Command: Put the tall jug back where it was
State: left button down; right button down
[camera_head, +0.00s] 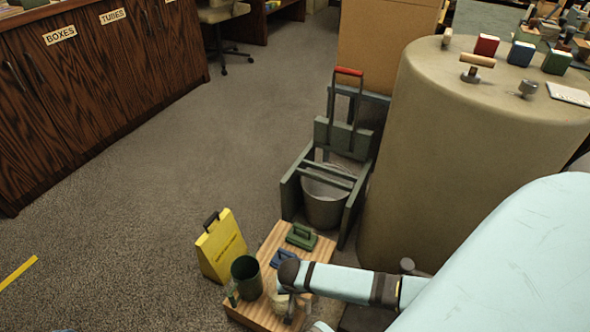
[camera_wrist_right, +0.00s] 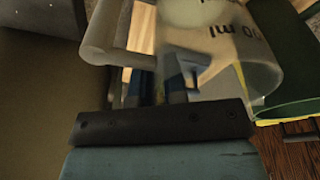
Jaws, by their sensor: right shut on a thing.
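My right gripper (camera_wrist_right: 155,88) is shut on a pale, see-through measuring jug (camera_wrist_right: 225,60) with dark "ml" markings. Its fingers are at the jug's grey handle (camera_wrist_right: 104,32). In the head view the right gripper (camera_head: 288,308) is low over the right side of a wooden board (camera_head: 250,312), and it hides most of the jug. I cannot tell whether the jug touches the board. A dark green jug (camera_head: 247,278) stands upright on the board just left of the gripper; it also shows at the right of the right wrist view (camera_wrist_right: 295,85). My left gripper is not in view.
Behind are a metal bucket (camera_head: 325,203) in a green wringer frame and a large beige drum (camera_head: 440,150).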

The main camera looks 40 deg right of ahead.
jog(key=c, duration=1.2)
grip_release()
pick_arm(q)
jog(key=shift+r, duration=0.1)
pick_arm(e)
jog(key=shift+o, duration=0.2)
jog(key=shift+r, duration=0.1)
